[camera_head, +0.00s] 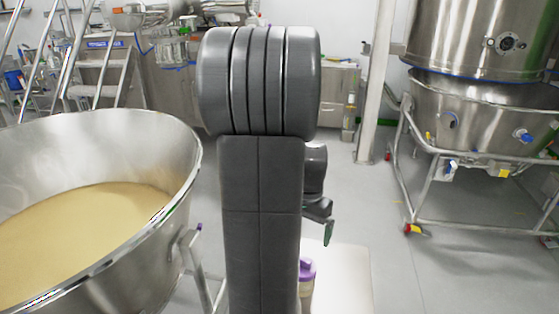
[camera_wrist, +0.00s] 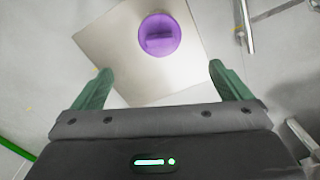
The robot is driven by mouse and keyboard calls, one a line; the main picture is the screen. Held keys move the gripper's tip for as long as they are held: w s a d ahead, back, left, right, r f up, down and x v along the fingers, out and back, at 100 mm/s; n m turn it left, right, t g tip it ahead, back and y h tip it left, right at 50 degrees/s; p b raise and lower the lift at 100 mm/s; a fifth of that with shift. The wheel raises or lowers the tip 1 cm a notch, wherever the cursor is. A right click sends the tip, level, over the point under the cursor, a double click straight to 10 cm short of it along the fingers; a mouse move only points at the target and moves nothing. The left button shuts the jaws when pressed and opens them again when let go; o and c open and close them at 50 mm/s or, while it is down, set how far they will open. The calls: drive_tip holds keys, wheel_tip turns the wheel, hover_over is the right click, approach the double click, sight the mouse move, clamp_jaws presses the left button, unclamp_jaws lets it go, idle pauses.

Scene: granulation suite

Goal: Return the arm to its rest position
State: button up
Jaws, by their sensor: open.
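My arm (camera_head: 261,180) rises in the middle of the head view and hides much of what lies behind it. My gripper (camera_head: 328,232) shows only in part, to the right of the arm's dark link, with a green finger pointing down. In the wrist view my gripper (camera_wrist: 160,88) has its two green fingers wide apart with nothing between them. A container with a purple lid (camera_wrist: 159,36) stands on a pale square surface beyond the fingertips, apart from them. Its purple lid also shows low in the head view (camera_head: 306,269), partly hidden by my arm.
A large steel bowl (camera_head: 180,165) of pale powder stands at the left. A steel vessel on a wheeled frame (camera_head: 475,110) stands at the right. Steps (camera_head: 100,75) and a cluttered bench (camera_head: 185,85) are at the back. Grey floor (camera_head: 375,195) is clear right of my arm.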

wheel_tip(320, 180, down, 14)
drive_tip(key=shift+r+b, duration=0.15)
drive_tip(key=shift+b, duration=0.7)
drive_tip(key=shift+r, duration=0.1)
